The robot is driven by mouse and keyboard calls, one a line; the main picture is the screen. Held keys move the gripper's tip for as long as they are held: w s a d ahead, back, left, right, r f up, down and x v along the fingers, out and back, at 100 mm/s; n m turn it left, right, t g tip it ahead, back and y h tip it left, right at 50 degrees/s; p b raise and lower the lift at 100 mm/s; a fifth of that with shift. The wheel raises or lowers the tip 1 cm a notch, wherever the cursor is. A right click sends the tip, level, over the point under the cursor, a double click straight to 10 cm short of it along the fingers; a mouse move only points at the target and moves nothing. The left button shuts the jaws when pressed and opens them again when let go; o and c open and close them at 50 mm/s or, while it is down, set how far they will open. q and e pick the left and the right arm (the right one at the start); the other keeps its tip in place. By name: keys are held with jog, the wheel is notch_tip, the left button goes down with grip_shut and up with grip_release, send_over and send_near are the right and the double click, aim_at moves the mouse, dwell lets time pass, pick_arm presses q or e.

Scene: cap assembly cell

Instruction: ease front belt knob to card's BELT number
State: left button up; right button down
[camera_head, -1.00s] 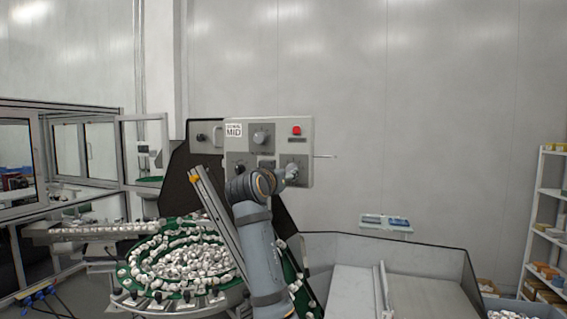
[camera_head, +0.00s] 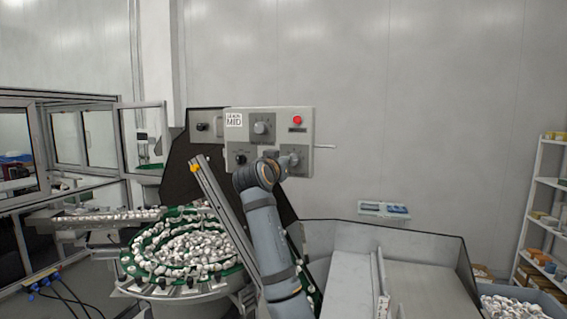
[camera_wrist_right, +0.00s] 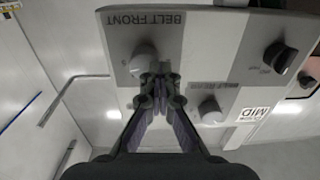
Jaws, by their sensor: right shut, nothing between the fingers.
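The front belt knob (camera_wrist_right: 143,57) is a pale round knob on the panel's grey field marked BELT FRONT, upside down in the right wrist view. My right gripper (camera_wrist_right: 158,88) is shut and empty, its tips close beside the knob; whether they touch it I cannot tell. In the head view the right gripper (camera_head: 288,162) is at the panel's lower right, partly covering that field. The card (camera_head: 234,120) at the panel's upper left reads MID in large letters; it also shows in the wrist view (camera_wrist_right: 254,114). Its smaller line is unreadable. My left gripper is out of view.
The panel (camera_head: 281,113) also has a centre knob (camera_head: 261,128), a dark lower-left knob (camera_head: 240,160) and a red button (camera_head: 297,120). A thin rod (camera_head: 326,147) sticks out at its right. A bowl of caps (camera_head: 190,250) and a slanted rail (camera_head: 222,205) stand at left.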

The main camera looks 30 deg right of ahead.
jog(key=shift+w, duration=0.15)
jog(key=c, duration=2)
grip_release()
jog(key=shift+s+d, duration=0.2)
jog(key=shift+s, duration=0.05)
jog(key=o, duration=0.5)
jog(key=shift+s+r, duration=0.15)
jog(key=shift+s, duration=0.05)
jog(key=o, duration=0.6)
jog(key=shift+w+a, duration=0.1)
jog(key=shift+w, duration=0.2)
jog(key=shift+s, duration=0.1)
jog(key=shift+d, duration=0.2)
jog(key=shift+s, duration=0.1)
jog(key=w+a+v, duration=0.1)
jog(key=v, duration=1.2)
jog(key=shift+s+a, duration=0.2)
jog(key=shift+s, duration=0.05)
